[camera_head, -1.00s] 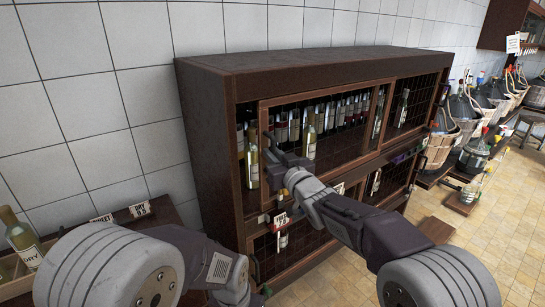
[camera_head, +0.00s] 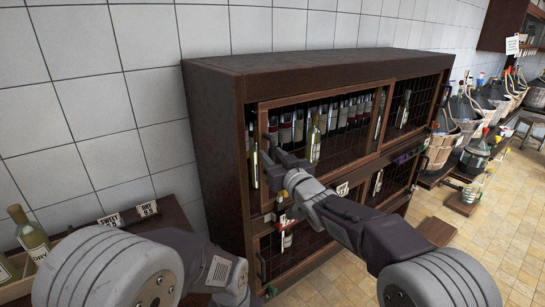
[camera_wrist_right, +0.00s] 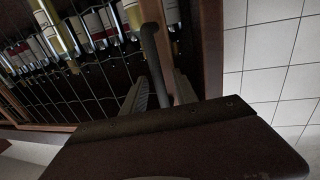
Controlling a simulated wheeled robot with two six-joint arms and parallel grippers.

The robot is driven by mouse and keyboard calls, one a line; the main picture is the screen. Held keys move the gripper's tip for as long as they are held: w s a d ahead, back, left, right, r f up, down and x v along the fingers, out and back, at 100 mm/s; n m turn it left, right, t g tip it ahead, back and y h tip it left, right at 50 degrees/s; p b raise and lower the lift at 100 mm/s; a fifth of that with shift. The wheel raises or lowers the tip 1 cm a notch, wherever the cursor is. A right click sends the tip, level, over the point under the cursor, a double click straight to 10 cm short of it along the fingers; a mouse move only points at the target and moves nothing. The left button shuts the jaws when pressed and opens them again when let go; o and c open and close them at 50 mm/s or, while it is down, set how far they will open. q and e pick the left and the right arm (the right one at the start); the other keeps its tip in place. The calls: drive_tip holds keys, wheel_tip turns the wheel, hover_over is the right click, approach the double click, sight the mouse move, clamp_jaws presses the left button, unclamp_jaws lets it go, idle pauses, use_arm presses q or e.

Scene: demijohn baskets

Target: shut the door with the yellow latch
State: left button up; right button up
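The dark wooden cabinet (camera_head: 215,140) stands against the tiled wall. Its upper left mesh door (camera_head: 345,158) has a wooden frame. Between its left edge and the cabinet side is a gap where a bottle shows. I cannot make out a yellow latch on any door. My right gripper (camera_head: 272,145) is at this door's left edge. In the right wrist view its two fingers (camera_wrist_right: 158,85) stand apart on either side of a dark handle bar (camera_wrist_right: 151,45). My left gripper (camera_head: 266,292) is low in front of the cabinet, mostly hidden behind its own arm.
A lower door with its own handle (camera_head: 260,266) and hanging price tags is below. A crate (camera_head: 20,285) with bottles stands at the lower left. Wicker demijohns (camera_head: 440,150) line the right side.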

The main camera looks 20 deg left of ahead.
drive_tip(key=shift+s+d, duration=0.15)
drive_tip(key=shift+s, duration=0.05)
drive_tip(key=b+v, duration=0.2)
drive_tip(key=v, duration=0.6)
drive_tip(key=shift+s+d, duration=0.2)
drive_tip(key=shift+s, duration=0.05)
drive_tip(key=shift+r, duration=0.1)
